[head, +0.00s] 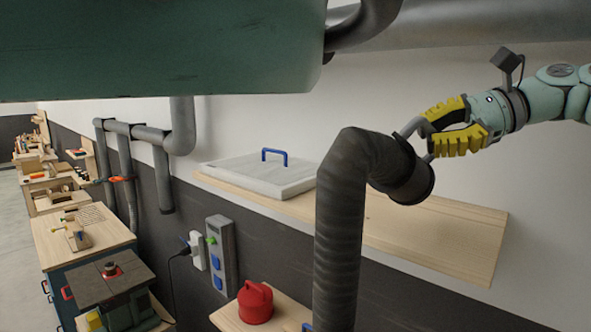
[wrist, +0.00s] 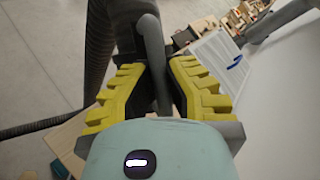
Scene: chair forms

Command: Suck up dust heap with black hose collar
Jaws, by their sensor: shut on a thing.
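The black hose (head: 340,225) rises in the head view, bends over and ends in a black collar (head: 413,185) whose mouth tilts down to the right. A grey handle stands on the collar. My gripper (head: 432,140), with yellow ridged fingers, is shut on this handle, above and right of the collar. In the wrist view the grey handle (wrist: 152,60) runs between both fingers of my gripper (wrist: 163,85), and the hose (wrist: 98,50) hangs at the upper left. The collar is in the air above the wooden shelf. I cannot make out a dust heap in either view.
The wooden wall shelf (head: 440,235) has bare room at its right. A white board with a blue handle (head: 273,157) lies at its left. A red canister (head: 255,302) stands below. A large green housing (head: 160,50) and a grey duct (head: 470,25) hang above.

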